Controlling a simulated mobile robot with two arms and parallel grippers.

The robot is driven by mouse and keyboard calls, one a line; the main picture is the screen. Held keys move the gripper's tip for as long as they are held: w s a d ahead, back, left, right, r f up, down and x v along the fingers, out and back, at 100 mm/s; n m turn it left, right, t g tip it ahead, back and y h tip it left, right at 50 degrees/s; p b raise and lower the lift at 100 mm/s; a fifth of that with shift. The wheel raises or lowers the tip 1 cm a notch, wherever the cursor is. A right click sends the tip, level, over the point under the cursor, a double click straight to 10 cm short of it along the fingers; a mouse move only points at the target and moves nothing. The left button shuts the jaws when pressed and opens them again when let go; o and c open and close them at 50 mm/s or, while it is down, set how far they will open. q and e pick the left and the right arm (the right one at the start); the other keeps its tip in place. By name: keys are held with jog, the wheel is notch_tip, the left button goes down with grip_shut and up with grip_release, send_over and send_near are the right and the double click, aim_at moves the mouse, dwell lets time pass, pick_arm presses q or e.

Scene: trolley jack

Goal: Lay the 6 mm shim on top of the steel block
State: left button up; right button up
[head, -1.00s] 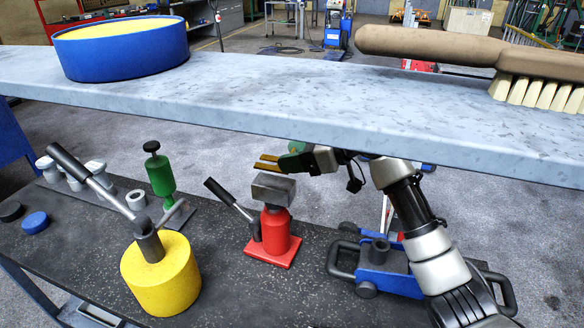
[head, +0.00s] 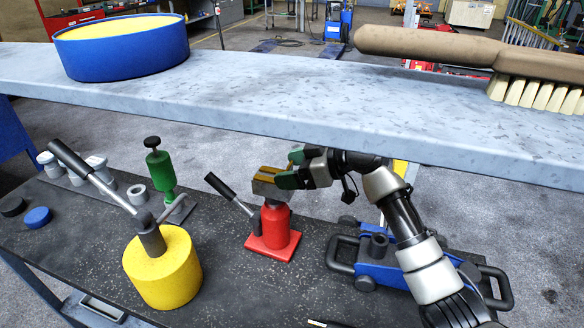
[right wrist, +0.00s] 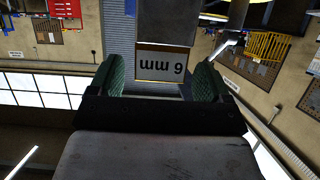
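The steel block (head: 265,190) sits on top of the red jack (head: 276,226), partly hidden by my gripper. The brass-coloured 6 mm shim (head: 268,174) lies over the block's top, apparently resting on it. In the right wrist view the shim shows its "6 mm" label (right wrist: 162,64), upside down, with the grey block (right wrist: 165,22) beyond. My right gripper (head: 291,169) has its green fingertips on either side of the shim, spread apart with narrow gaps to its edges. My left gripper is not in view.
A grey shelf (head: 300,115) crosses above my right arm, with a blue tub (head: 122,50) and a brush (head: 430,45) on it. A yellow cylinder (head: 162,268), a green jack (head: 160,172) and a blue trolley jack (head: 385,268) stand around the red jack on the dark bench.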

jog(key=shift+r, duration=0.1)
jog(key=shift+d+r, duration=0.1)
jog(key=shift+r, duration=0.05)
jog(key=b+v, duration=0.2)
jog(key=v, duration=1)
